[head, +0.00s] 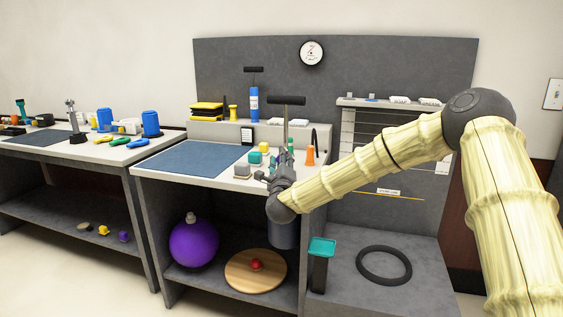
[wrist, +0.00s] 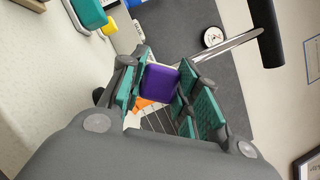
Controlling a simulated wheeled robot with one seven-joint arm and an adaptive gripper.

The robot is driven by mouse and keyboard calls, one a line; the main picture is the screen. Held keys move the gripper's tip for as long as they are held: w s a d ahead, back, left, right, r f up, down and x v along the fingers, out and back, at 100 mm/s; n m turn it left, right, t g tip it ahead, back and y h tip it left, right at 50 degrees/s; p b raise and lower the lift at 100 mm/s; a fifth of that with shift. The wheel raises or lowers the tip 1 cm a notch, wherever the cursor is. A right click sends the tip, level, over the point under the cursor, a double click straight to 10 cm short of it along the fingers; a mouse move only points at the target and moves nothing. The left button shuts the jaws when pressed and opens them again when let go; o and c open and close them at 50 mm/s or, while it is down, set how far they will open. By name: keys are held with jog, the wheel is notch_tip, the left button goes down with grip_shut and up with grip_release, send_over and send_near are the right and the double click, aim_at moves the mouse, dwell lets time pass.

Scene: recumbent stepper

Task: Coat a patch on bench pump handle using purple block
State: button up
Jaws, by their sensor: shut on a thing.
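My gripper (head: 282,172) is shut on the purple block (wrist: 160,84), which sits between the teal finger pads (wrist: 165,92) in the wrist view. The block shows a pale edge along its top. My gripper hides the block in the head view. A black pump handle (head: 286,100) on a thin metal rod rises just behind and above my gripper. The handle also shows at the upper right of the wrist view (wrist: 271,35), apart from the block. The pump body below it is mostly hidden by my gripper.
A blue pump (head: 254,104) stands on the raised back shelf. The blue mat (head: 190,159) is clear.

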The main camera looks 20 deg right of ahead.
jog(key=shift+r, duration=0.15)
jog(key=shift+r+p, duration=0.3)
jog(key=shift+r, duration=1.05)
jog(key=shift+r, duration=0.8)
jog(key=shift+s+a, duration=0.1)
jog(key=shift+s, duration=0.05)
jog(key=s+a+b, duration=0.1)
jog(key=s+a, duration=0.2)
jog(key=s, duration=0.2)
jog(key=shift+s+a, duration=0.3)
jog(key=shift+a, duration=0.1)
